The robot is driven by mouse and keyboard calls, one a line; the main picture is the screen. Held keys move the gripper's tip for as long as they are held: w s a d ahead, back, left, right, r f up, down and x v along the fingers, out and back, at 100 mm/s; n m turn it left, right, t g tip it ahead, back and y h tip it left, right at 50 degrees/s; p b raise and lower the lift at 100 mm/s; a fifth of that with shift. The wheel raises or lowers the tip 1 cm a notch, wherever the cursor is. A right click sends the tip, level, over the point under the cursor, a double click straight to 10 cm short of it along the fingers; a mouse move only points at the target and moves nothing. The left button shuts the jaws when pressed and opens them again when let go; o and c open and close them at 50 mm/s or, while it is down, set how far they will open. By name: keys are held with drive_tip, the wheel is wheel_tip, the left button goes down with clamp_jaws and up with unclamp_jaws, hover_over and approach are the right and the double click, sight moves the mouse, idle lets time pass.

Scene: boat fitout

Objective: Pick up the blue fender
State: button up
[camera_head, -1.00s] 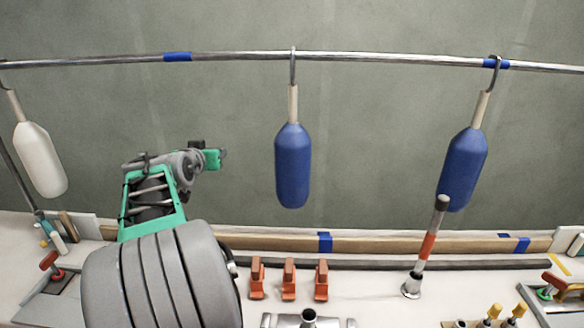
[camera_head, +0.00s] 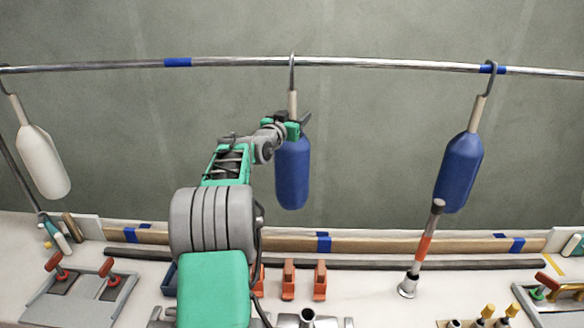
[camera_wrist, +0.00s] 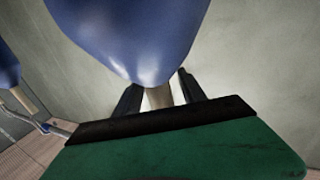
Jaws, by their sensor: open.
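Two blue fenders hang from the metal rail in the head view. The middle blue fender (camera_head: 292,173) hangs upright on a hook, and its tan neck (camera_head: 292,102) shows above the body. The right blue fender (camera_head: 459,172) hangs slightly tilted. My gripper (camera_head: 301,122) is at the neck of the middle fender, just above its blue body. In the wrist view the blue body (camera_wrist: 130,35) fills the top, and the tan neck (camera_wrist: 158,98) lies between my two open fingers (camera_wrist: 160,92). I cannot tell whether either finger touches the neck.
A white fender (camera_head: 42,160) hangs at the far left of the rail (camera_head: 390,63). Below, the worktop (camera_head: 370,312) carries red clamps (camera_head: 289,280), a tilted striped post (camera_head: 422,250) and a grey tray (camera_head: 82,295). The wall behind the fenders is bare.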

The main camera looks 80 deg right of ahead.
clamp_jaws()
idle(0.4)
idle(0.8)
drive_tip(key=shift+r, duration=0.1)
